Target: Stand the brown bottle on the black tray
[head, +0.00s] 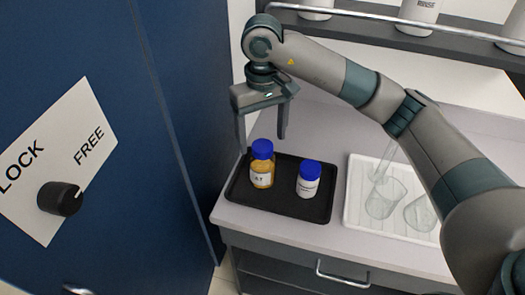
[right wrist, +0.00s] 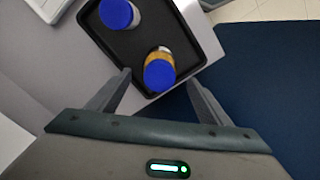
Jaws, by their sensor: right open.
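The brown bottle (head: 262,167), amber with a blue cap and a white label, stands upright on the left part of the black tray (head: 290,208). It also shows from above in the right wrist view (right wrist: 160,72), near the tray's corner. My right gripper (head: 262,146) is open and empty, with its fingers pointing down above and behind the bottle. In the right wrist view its fingertips (right wrist: 158,76) lie to either side of the bottle's cap, apart from it. My left gripper is in neither view.
A white bottle with a blue cap (head: 309,179) stands on the tray right of the brown one. A white ribbed tray with glass beakers (head: 350,213) lies further right. A blue cabinet (head: 100,60) with a lock knob (head: 60,199) rises at left. A shelf runs along the back.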

